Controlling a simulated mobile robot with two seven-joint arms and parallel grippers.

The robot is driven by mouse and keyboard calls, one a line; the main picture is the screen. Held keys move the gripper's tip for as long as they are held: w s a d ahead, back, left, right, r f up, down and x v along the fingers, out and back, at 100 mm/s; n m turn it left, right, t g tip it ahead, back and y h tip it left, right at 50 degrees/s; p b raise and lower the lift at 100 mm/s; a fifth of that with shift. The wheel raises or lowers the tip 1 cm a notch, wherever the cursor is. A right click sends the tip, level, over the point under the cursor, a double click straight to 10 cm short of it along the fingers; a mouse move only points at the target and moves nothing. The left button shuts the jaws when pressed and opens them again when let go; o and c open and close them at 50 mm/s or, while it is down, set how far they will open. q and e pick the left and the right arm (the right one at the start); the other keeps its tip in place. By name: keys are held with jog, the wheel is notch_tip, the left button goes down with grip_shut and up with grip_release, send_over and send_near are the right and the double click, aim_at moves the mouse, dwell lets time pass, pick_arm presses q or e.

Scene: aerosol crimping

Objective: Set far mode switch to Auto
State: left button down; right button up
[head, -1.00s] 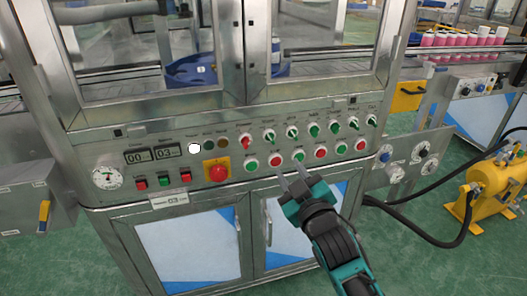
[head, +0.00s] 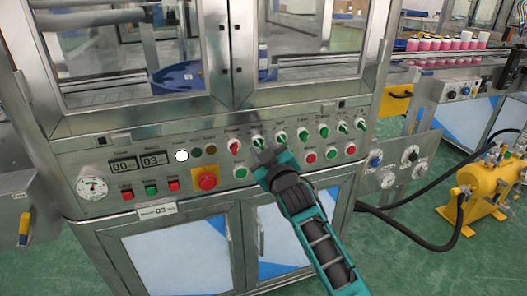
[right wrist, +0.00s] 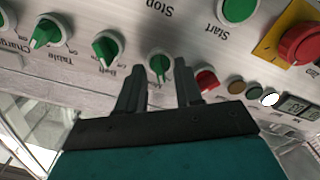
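A row of rotary switches runs along the steel control panel (head: 110,172). The leftmost has a red knob (head: 234,147); the others are green. Labels are too small in the head view to tell which switch is the far mode switch. My right gripper (head: 266,154) is open at the panel. In the right wrist view its fingers (right wrist: 159,80) stand apart on either side of a green switch knob (right wrist: 160,65), with small gaps. This is the green switch beside the red one, also seen in the head view (head: 257,141). Its label is hidden. My left gripper is out of view.
Below the switches are a green Start button (head: 240,173), other round push buttons and a red emergency stop (head: 207,178) on yellow. My gripper covers part of that row. Glass doors stand above the panel. A yellow pump (head: 482,195) with black hoses stands at right.

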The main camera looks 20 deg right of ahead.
grip_shut()
dwell(0.3)
